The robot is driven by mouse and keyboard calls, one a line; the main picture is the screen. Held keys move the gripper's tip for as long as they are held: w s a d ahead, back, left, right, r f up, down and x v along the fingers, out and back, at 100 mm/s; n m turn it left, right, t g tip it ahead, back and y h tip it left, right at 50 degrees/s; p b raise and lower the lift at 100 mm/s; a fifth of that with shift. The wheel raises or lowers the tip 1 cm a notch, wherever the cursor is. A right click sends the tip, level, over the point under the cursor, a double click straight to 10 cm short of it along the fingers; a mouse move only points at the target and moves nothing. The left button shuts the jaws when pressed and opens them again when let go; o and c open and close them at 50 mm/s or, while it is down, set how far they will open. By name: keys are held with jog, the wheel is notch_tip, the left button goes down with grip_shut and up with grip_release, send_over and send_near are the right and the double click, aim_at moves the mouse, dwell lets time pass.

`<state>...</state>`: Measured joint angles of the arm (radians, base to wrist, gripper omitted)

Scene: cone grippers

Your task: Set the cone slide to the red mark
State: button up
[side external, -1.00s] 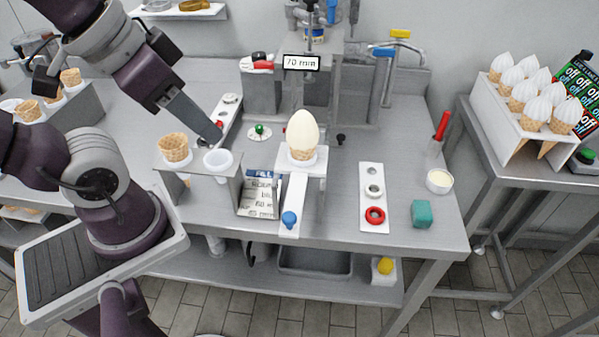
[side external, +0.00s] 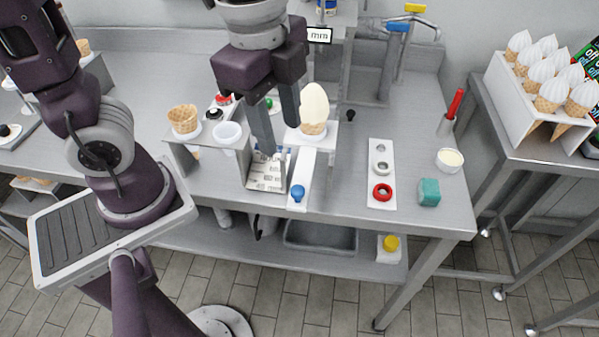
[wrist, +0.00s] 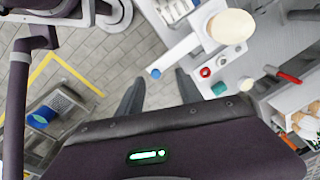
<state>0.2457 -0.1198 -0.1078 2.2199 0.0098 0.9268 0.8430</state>
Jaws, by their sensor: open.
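The cone slide is a white rail (side external: 304,172) running front to back, with a blue knob (side external: 297,193) at its front end. A cone with a pale swirl (side external: 314,104) stands upright on a white holder (side external: 326,137) at its back end. My gripper (side external: 280,141) is open and empty, pointing down above the rail's left side, behind the knob in the side view. In the wrist view the blue knob (wrist: 155,73) shows between the fingertips, with a gap to each. I cannot make out a red mark on the slide; my gripper hides part of that area.
Left stands a metal rack with a wafer cone (side external: 184,119) and white cup (side external: 228,133). Right lie a white plate with a red ring (side external: 383,193), a teal block (side external: 429,192) and a cream bowl (side external: 450,160). The front table edge is close to the knob.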

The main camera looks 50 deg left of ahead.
aim_at(298, 189)
jog(key=d+f+m, duration=0.1)
jog(key=m, duration=0.1)
jog(key=d+f+m+g, duration=0.1)
jog(key=d+m, duration=0.1)
jog(key=shift+w+f, duration=0.4)
notch_tip(298, 189, down, 7)
jog(key=shift+d+f, duration=0.1)
grip_shut()
dwell(0.9)
